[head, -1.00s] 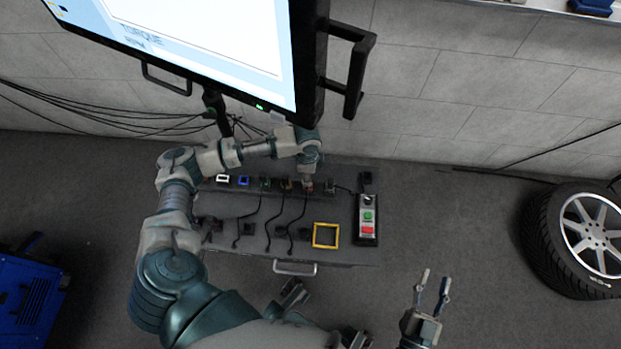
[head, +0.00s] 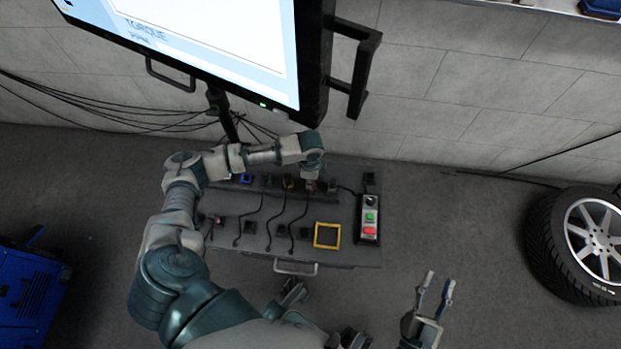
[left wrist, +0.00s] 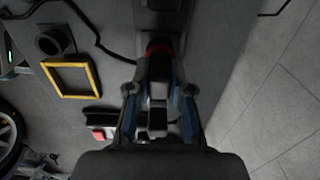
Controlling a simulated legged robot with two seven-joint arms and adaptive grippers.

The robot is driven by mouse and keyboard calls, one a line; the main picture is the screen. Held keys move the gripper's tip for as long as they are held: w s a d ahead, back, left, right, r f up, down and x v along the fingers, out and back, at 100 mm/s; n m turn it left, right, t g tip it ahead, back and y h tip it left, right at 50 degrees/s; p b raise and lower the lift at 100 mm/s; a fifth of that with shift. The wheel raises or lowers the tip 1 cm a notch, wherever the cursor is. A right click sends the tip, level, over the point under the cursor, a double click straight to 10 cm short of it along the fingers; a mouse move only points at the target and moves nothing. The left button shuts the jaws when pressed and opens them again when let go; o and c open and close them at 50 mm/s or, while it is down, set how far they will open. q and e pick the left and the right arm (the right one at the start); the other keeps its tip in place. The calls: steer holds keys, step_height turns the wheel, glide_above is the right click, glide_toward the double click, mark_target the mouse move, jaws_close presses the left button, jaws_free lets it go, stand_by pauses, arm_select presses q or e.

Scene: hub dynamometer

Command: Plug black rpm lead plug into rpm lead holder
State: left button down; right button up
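My left gripper (head: 313,184) is over the right part of the back row of holders on the bench. In the left wrist view its two fingers (left wrist: 159,100) flank a dark plug body (left wrist: 158,72) and look shut on it. A red ring (left wrist: 156,49) shows at the plug's far end, against a dark holder block (left wrist: 168,18). I cannot tell whether the plug is seated, because the gripper hides the contact from the head camera. My right gripper (head: 436,293) is open and empty, in front of the bench at the right.
A yellow square frame (head: 316,236) and a control box (head: 370,217) with green and red buttons are on the right of the bench. Several cables (head: 271,222) run between the two rows. A large monitor (head: 215,40) hangs behind. A tyre (head: 560,245) stands right.

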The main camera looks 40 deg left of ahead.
arm_select(q)
steer(key=shift+r, duration=0.1)
steer(key=shift+r+p, duration=2)
steer(key=shift+p, duration=0.15)
arm_select(e)
step_height(320, 180, up, 7)
steer(key=shift+s+f+t, duration=0.15)
steer(key=shift+t, duration=0.25)
arm_select(q)
steer(key=shift+s+d+r+p, duration=0.15)
steer(key=shift+s+p, duration=0.15)
steer(key=shift+p, duration=0.2)
steer(key=s+d+p, duration=0.7)
steer(key=s+p, duration=0.5)
steer(key=shift+s+d, duration=0.35)
steer(key=shift+d, duration=0.05)
arm_select(e)
step_height(320, 180, up, 17)
steer(key=t, duration=0.1)
steer(key=shift+s+n, duration=0.2)
steer(key=shift+n, duration=0.2)
arm_select(q)
steer(key=shift+f, duration=0.2)
arm_select(e)
steer(key=shift+f, duration=0.15)
